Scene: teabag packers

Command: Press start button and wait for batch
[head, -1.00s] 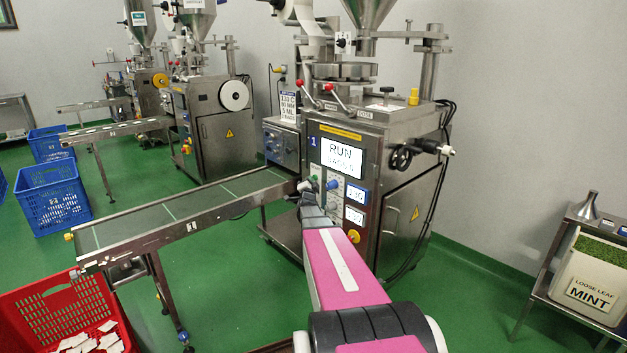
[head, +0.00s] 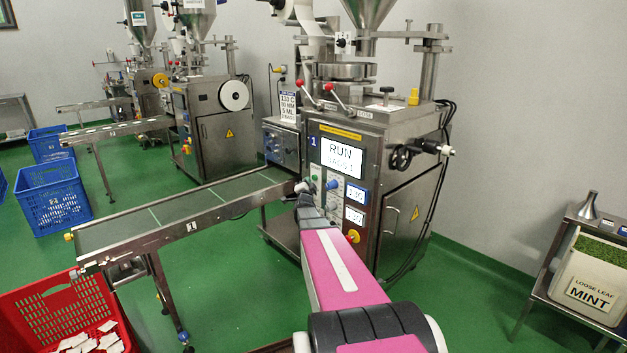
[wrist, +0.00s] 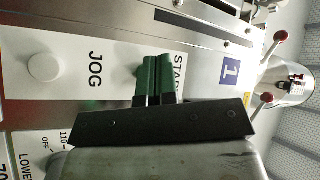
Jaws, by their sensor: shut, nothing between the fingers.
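The number 1 packer (head: 385,145) stands ahead, and its screen (head: 343,157) reads RUN above a smaller blurred line. My gripper (head: 304,187) is at the left side of its control panel. In the wrist view my gripper (wrist: 155,80) is shut with nothing held. Its green-looking fingertips are at the panel beside the partly covered START label (wrist: 179,75). The start button itself is hidden behind the fingers, so I cannot tell how far it is pressed. The white JOG button (wrist: 43,67) is to the left.
A conveyor (head: 185,215) runs from the packer toward a red crate (head: 50,300) holding several teabags. Blue crates (head: 50,195) and other packers (head: 210,120) stand at the back left. A loose leaf mint bin (head: 590,275) is on a stand at right.

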